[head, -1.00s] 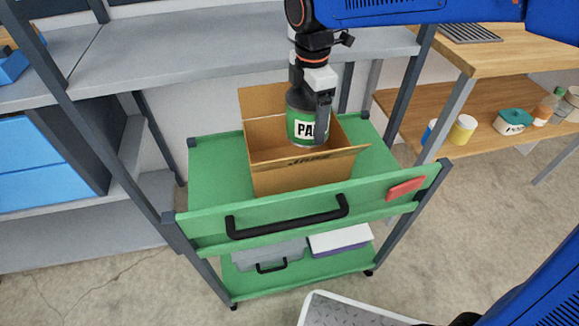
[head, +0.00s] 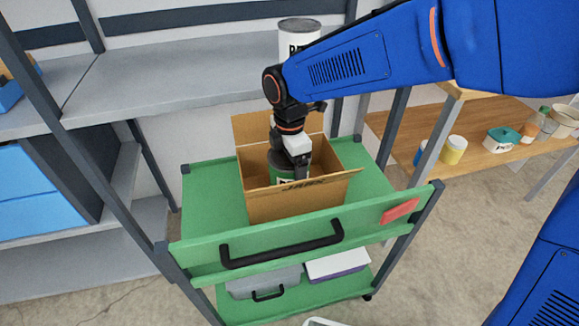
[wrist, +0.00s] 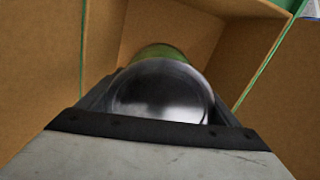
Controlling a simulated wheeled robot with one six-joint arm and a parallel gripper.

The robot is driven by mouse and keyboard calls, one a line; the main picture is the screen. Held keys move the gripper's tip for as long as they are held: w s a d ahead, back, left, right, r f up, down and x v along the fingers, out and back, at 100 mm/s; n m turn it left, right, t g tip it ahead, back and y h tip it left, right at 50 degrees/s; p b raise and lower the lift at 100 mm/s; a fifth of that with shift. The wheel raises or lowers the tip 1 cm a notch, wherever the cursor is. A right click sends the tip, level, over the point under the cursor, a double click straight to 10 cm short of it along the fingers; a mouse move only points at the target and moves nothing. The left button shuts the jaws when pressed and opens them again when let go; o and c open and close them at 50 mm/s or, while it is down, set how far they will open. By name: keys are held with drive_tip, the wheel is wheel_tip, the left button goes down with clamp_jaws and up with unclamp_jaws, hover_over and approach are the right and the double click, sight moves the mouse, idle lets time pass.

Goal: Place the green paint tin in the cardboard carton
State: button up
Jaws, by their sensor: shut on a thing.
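The green paint tin (head: 287,178) is inside the open cardboard carton (head: 290,205), its lower part hidden behind the carton's front wall. The carton stands open-topped on the green cart, flaps spread. My gripper (head: 297,168) reaches down into the carton and is shut on the tin. In the wrist view, the tin's round metal end (wrist: 160,95) fills the space between the fingers, with a green edge beyond it and brown carton walls (wrist: 275,75) around. I cannot tell whether the tin touches the carton floor.
The green cart (head: 210,205) has a raised front panel with a black handle (head: 282,245) and a red piece (head: 400,210). Another paint tin (head: 298,38) stands behind my arm. A wooden bench (head: 480,155) at right holds several containers. Grey shelving (head: 150,90) is at left.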

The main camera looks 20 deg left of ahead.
drive_tip(key=shift+f, duration=1.35)
drive_tip(key=shift+f, duration=0.15)
drive_tip(key=o, duration=1.9)
drive_tip(key=shift+o, duration=0.2)
wheel_tip(320, 180, up, 12)
drive_tip(key=shift+r, duration=0.1)
drive_tip(key=shift+d, duration=0.15)
